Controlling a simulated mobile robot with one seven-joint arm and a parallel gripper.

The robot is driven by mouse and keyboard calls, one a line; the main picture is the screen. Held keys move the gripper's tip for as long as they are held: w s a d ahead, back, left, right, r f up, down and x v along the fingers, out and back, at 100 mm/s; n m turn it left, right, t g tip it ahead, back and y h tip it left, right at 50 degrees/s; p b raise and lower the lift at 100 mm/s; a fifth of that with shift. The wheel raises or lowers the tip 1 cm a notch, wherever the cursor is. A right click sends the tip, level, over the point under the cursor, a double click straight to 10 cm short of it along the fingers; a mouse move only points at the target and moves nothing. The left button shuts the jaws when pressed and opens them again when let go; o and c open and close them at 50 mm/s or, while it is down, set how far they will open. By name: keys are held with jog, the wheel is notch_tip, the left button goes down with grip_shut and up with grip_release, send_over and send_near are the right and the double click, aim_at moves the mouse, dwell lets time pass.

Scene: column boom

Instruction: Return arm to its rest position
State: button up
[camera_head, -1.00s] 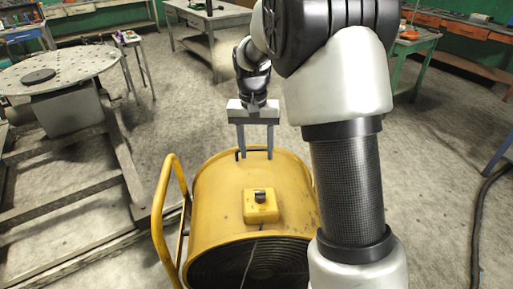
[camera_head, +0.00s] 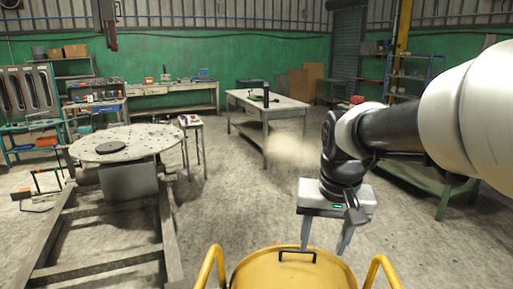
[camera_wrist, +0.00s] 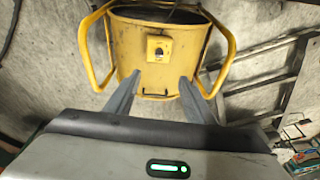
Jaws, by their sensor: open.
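My gripper (camera_head: 325,248) hangs from my arm at the lower right of the head view, fingers pointing down and spread apart. In the head view it is just above or in front of the far edge of a yellow drum-shaped machine (camera_head: 290,272); the exact gap cannot be told. In the wrist view my gripper (camera_wrist: 157,98) shows two open fingers with nothing between them that they hold. The yellow machine (camera_wrist: 125,50) lies beyond the fingertips there, with its handles and a small yellow box (camera_wrist: 159,48) on its top.
A round perforated table (camera_head: 125,142) on a metal frame stands at left. A workbench (camera_head: 270,104) stands at the middle back. Another green bench (camera_head: 447,195) is at right, behind my arm. Open concrete floor lies between.

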jog(key=s+r+n+t+p, duration=0.2)
jog(key=s+r+p, duration=0.2)
jog(key=s, duration=0.9)
notch_tip(320, 180, up, 2)
jog(key=shift+d+r+t, duration=0.1)
jog(key=shift+d+t, duration=0.05)
jog(key=shift+t, duration=0.25)
